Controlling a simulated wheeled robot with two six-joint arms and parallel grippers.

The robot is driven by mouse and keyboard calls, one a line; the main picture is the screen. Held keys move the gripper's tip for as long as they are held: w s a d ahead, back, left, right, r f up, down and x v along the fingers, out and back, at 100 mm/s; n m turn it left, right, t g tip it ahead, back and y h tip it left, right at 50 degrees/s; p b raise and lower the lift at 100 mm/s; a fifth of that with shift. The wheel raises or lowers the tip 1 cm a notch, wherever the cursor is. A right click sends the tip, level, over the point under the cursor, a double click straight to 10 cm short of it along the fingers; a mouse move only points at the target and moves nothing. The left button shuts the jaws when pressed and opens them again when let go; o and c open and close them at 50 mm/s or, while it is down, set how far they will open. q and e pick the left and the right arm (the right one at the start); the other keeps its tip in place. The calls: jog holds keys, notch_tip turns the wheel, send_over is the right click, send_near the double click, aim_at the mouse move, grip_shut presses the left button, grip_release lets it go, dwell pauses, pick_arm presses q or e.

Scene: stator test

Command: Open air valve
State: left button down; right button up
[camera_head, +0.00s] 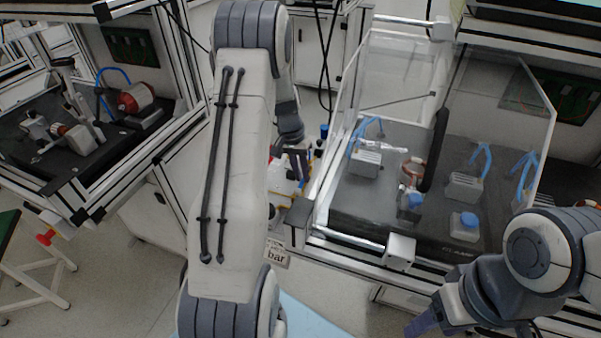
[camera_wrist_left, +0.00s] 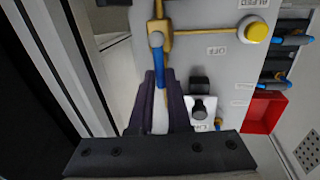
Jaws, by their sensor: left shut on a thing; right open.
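The air valve has a blue lever handle (camera_wrist_left: 157,62) on a brass-coloured pipe fitting (camera_wrist_left: 158,28), seen in the left wrist view on a pale panel (camera_wrist_left: 205,45). The handle points down from the fitting between the dark fingers of my left gripper (camera_wrist_left: 161,98), which is shut on it. The handle's lower end is partly hidden by the fingers. In the head view my left gripper (camera_head: 292,160) is behind my left arm, and the valve cannot be made out there. My right gripper (camera_head: 425,322) is open at the lower right, partly hidden, far from the valve.
The panel carries a yellow knob (camera_wrist_left: 256,29), a black knob (camera_wrist_left: 199,108), blue-ended fittings and a red box (camera_wrist_left: 264,112), close to the gripper. A workbench with a clear cover (camera_head: 375,110) stands to the right. Another bench (camera_head: 90,150) stands left, with open floor below.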

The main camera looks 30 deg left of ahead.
pick_arm(q)
jog(key=shift+w, duration=0.1)
dwell(0.3)
jog(key=c, duration=0.9)
grip_release()
jog(key=shift+o, duration=0.2)
jog(key=shift+r, duration=0.1)
notch_tip(320, 180, up, 10)
jog(key=a, duration=0.1)
jog(key=shift+s+a, duration=0.25)
jog(key=shift+a, duration=0.15)
